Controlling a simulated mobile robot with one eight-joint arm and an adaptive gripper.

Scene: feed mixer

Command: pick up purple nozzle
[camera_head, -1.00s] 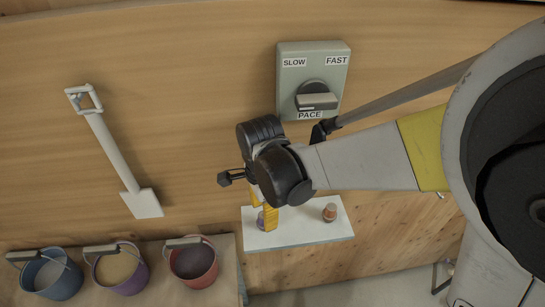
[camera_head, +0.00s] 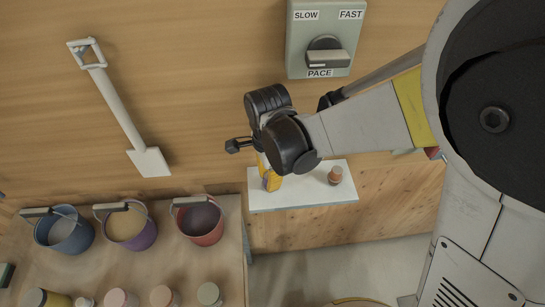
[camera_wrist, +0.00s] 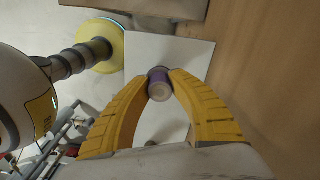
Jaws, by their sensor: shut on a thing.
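The purple nozzle (camera_wrist: 160,84) is a small cylinder with a pale end. In the wrist view it sits between the tips of the two yellow fingers of my gripper (camera_wrist: 161,79), which touch it on both sides. In the head view my gripper (camera_head: 270,178) is over the left part of the white shelf (camera_head: 305,198), and a bit of purple shows at its fingertips. My gripper is shut on the nozzle. I cannot tell whether the nozzle is clear of the shelf.
An orange-brown nozzle (camera_head: 335,175) stands on the shelf to the right. A PACE control box (camera_head: 318,40) is on the wall above. Blue (camera_head: 64,231), purple (camera_head: 130,226) and red (camera_head: 201,221) buckets stand at left, with several jars in front. A white shovel (camera_head: 120,110) hangs on the wall.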

